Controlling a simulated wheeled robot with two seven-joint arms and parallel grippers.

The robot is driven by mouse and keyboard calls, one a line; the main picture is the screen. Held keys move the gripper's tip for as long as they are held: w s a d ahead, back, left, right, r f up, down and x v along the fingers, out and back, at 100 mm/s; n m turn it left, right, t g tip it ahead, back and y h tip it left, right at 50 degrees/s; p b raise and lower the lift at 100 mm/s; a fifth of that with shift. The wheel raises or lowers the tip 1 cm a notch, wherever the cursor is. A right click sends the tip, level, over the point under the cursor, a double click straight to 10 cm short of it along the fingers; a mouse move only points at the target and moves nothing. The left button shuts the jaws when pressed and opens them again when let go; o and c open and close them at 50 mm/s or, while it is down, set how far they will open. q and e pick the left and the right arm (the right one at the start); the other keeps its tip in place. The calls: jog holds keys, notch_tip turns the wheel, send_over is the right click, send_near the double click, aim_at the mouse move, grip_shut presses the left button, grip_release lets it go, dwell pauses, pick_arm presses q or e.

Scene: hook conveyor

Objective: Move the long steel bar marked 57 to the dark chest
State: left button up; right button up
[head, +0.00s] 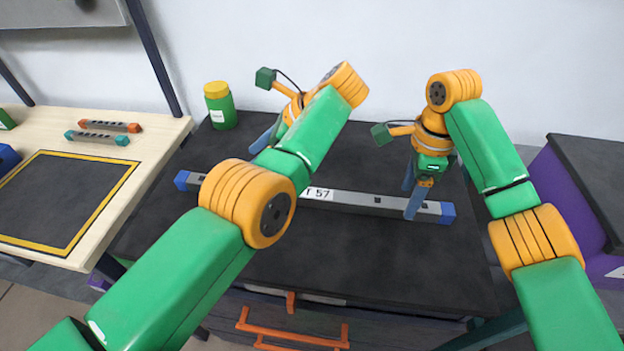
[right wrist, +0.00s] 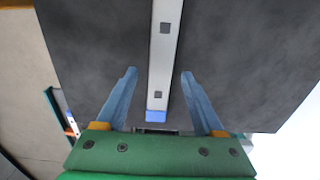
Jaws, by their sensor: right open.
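The long steel bar (head: 348,197), with blue ends and a white label reading 57, lies flat on the dark tabletop (head: 350,262). My left arm hides part of it. My right gripper (head: 411,201) is open near the bar's right end. In the right wrist view, the bar (right wrist: 162,60) runs between the open fingers (right wrist: 158,74), with a gap on both sides. My left gripper (head: 262,140) is behind the bar, mostly hidden by its arm; its jaws cannot be judged. A dark-topped chest with purple sides (head: 594,160) stands at the right edge.
A green jar with a yellow lid (head: 220,106) stands at the table's back left. A pale wooden bench (head: 150,150) on the left holds a yellow-bordered dark mat (head: 62,203) and two small bars (head: 110,126) (head: 97,137). Orange handles (head: 290,330) show below the table's front.

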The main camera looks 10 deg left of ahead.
notch_tip(320, 180, up, 9)
jog(key=shift+d+r, duration=0.15)
jog(key=shift+r, duration=0.05)
dwell(0.3)
